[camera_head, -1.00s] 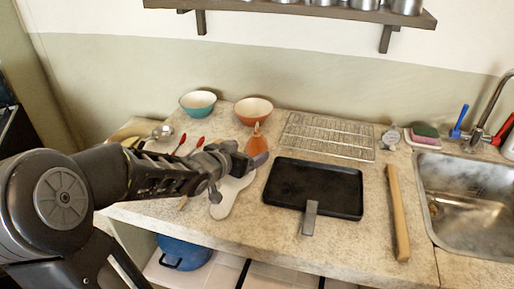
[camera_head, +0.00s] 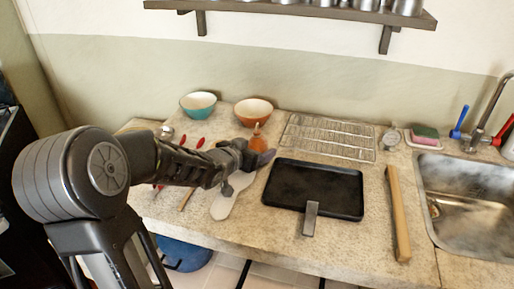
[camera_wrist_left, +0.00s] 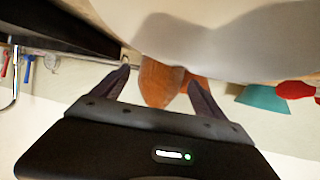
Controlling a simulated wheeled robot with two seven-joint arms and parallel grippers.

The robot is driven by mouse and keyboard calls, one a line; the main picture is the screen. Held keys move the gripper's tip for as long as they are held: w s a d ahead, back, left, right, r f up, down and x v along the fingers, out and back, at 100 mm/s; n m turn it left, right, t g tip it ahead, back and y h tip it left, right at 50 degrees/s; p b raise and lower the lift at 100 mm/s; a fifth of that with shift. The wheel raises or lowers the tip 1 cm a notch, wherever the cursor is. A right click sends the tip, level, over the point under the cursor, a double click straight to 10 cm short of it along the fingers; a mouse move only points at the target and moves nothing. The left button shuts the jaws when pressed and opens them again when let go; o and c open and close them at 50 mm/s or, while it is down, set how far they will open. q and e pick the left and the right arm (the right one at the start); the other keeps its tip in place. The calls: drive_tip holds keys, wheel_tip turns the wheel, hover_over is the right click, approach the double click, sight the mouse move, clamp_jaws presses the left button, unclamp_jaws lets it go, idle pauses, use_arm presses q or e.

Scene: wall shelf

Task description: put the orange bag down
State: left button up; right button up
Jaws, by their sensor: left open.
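The orange bag (camera_head: 258,141) stands on the counter in front of the orange bowl, its narrow tip up. In the head view its lower part is hidden behind my left gripper (camera_head: 266,159). In the left wrist view the bag (camera_wrist_left: 157,82) shows between the two spread fingers of my left gripper (camera_wrist_left: 160,84), with a gap visible at least on the right side. The left gripper is open. I cannot tell whether a finger still touches the bag. My right gripper is not in view.
A white spoon-shaped rest (camera_head: 232,197) lies below the gripper. A black tray (camera_head: 315,188) is right of it, a wire rack (camera_head: 330,137) behind. A teal bowl (camera_head: 198,104) and an orange bowl (camera_head: 253,111) stand at the back.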

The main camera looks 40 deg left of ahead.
use_arm(q)
drive_tip(key=shift+c, duration=0.4)
clamp_jaws()
idle(0.7)
